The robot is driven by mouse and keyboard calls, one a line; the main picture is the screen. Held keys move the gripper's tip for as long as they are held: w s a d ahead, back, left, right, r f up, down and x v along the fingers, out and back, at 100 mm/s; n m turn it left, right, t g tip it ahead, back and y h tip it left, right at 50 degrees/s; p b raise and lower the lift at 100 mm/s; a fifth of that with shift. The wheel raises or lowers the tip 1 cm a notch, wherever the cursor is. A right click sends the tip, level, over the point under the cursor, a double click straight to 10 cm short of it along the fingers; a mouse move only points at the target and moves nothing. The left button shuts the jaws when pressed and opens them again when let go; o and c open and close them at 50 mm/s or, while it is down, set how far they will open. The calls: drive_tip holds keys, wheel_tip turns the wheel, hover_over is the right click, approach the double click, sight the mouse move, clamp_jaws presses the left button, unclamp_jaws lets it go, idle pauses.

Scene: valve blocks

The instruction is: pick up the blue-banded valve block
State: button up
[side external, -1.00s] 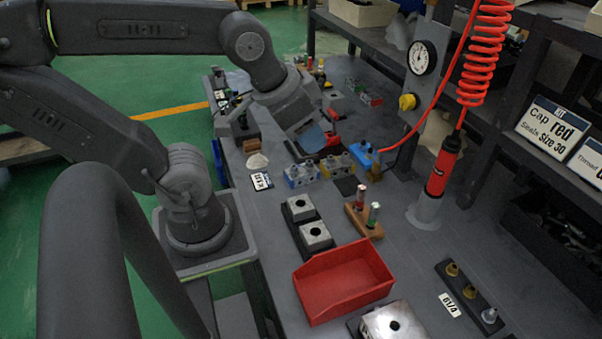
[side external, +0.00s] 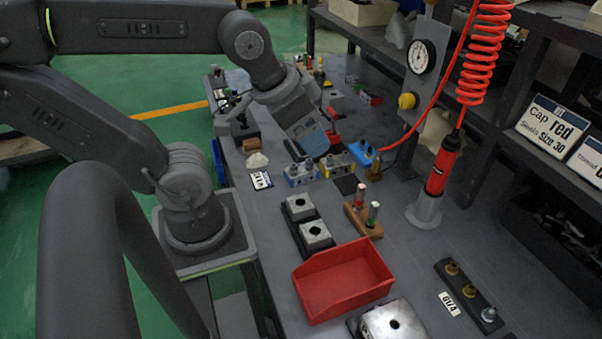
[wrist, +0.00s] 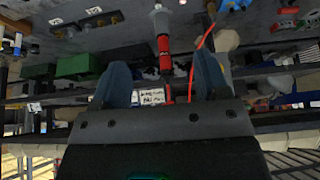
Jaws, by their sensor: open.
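The blue-banded valve block (side external: 301,173) is a small grey-silver block with blue parts, sitting on the bench just below my gripper in the side view. A similar yellow-banded block (side external: 337,165) sits close to its right. My gripper (side external: 312,140) is above and behind these blocks, apart from them, its blue-tinted jaw side facing the camera. In the wrist view my gripper (wrist: 164,82) shows two dark blue fingers spread wide with nothing between them. I cannot make out the blue-banded block in the wrist view.
A blue fitting (side external: 363,152) stands right of the blocks, near a red hose. Two dark-based blocks (side external: 315,235), a wooden stand (side external: 366,226) with two cylinders and a red bin (side external: 342,283) are nearer the camera. A gauge post (side external: 423,70) rises behind.

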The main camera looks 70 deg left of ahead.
drive_tip(key=o, duration=0.6)
drive_tip(key=shift+c, duration=0.2)
drive_tip(key=m+g+y, duration=0.7)
drive_tip(key=m+y, duration=0.6)
drive_tip(key=m, duration=0.4)
approach(299, 165)
drive_tip(key=x, duration=0.9)
drive_tip(key=shift+s+a+r, duration=0.1)
drive_tip(key=shift+a+r, duration=0.1)
drive_tip(key=shift+a, duration=0.25)
